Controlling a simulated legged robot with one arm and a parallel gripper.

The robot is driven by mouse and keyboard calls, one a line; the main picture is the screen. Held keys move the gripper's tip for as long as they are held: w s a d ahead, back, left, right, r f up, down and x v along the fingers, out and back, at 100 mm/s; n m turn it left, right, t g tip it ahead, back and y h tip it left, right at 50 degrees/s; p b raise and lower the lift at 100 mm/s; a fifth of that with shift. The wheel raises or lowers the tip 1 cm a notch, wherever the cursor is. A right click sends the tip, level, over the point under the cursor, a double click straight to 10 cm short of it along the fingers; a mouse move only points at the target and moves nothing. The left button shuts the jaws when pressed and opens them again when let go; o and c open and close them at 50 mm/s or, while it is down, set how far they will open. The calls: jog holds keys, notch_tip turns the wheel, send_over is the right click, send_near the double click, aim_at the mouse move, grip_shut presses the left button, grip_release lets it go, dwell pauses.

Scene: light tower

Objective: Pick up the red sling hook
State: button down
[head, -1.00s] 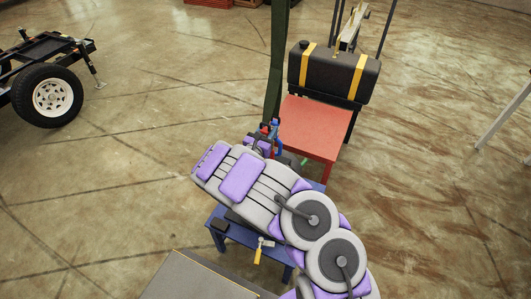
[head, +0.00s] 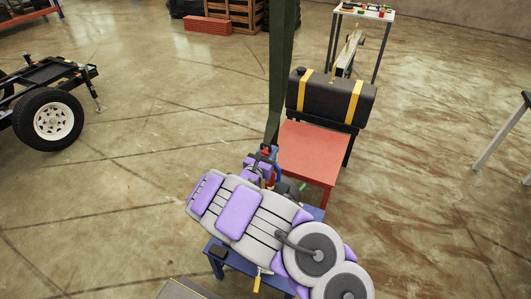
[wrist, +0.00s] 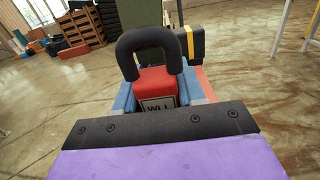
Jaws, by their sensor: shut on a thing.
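The red sling hook (wrist: 155,80) shows in the wrist view as a red body with a grey "WLL" plate and a thick black loop on top. It stands upright between the blue jaws of my gripper (wrist: 160,97), which are shut on it. In the head view my gripper (head: 268,166) is at the far end of my grey and purple arm, above the blue table (head: 238,262). Only a small red bit of the hook (head: 266,151) shows there; the hook's lower part is hidden.
A dark green post (head: 283,70) rises just behind my gripper. Beyond are a red table (head: 315,150) and a black tank with yellow straps (head: 332,98). A trailer with a wheel (head: 48,121) stands at the left. The floor between is clear.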

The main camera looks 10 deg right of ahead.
jog(key=s+d+p, duration=0.3)
jog(key=s+d, duration=0.7)
jog(key=d, duration=0.3)
jog(key=shift+d, duration=0.3)
jog(key=shift+r, duration=0.1)
jog(key=shift+d, duration=0.1)
